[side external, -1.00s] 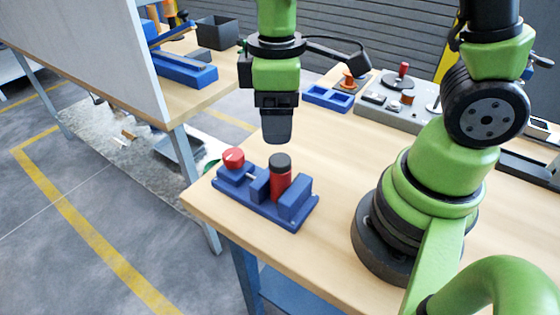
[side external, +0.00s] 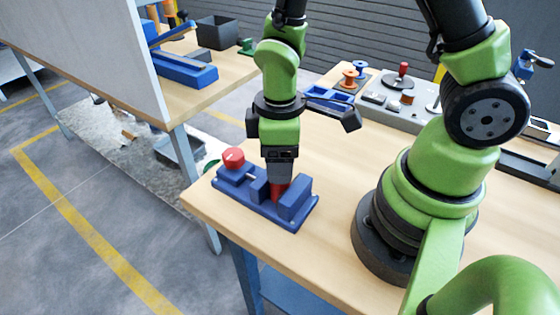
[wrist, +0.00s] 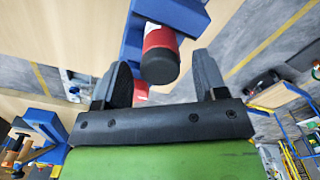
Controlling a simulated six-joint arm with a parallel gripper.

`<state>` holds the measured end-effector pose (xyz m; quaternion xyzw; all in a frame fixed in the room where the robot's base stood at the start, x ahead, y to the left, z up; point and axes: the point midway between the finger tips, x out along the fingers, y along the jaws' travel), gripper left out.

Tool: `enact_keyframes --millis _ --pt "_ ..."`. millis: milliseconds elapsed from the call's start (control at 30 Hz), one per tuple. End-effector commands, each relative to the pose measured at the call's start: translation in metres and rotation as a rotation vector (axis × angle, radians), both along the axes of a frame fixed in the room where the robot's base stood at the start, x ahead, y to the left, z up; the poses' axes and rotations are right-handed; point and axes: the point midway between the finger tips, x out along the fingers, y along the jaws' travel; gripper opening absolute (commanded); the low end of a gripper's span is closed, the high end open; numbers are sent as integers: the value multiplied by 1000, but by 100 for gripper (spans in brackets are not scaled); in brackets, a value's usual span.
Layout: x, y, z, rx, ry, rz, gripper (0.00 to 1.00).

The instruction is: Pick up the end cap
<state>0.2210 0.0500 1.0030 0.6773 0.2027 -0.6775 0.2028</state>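A red cylinder (side external: 277,194) with a dark grey end cap stands in the blue fixture (side external: 285,224) near the table's front corner. In the wrist view the dark cap (wrist: 160,67) shows on the end of the red body (wrist: 160,38). My gripper (side external: 279,179) points down over the cylinder and hides its cap in the side view. In the wrist view my gripper (wrist: 162,60) is open, with a finger on each side of the cap and a gap beside each. A red round knob (side external: 233,156) sits at the fixture's left end.
A grey control panel (side external: 402,108) with a red-topped lever, a blue tray (side external: 330,97) and spools (side external: 349,78) stand farther back. The wooden table (side external: 335,150) is clear right of the fixture. A white board (side external: 90,45) stands at the left.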

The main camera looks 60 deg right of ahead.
Motion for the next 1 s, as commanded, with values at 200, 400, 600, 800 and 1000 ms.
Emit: enact_keyframes --millis 200,400,600,800,1000 --pt "0 0 0 0 0 0 17" --pt "0 0 0 0 0 0 16" --pt "0 0 2 0 -2 0 16" --pt "1 0 17 2 -6 0 16" --pt "2 0 52 2 -11 -1 16"
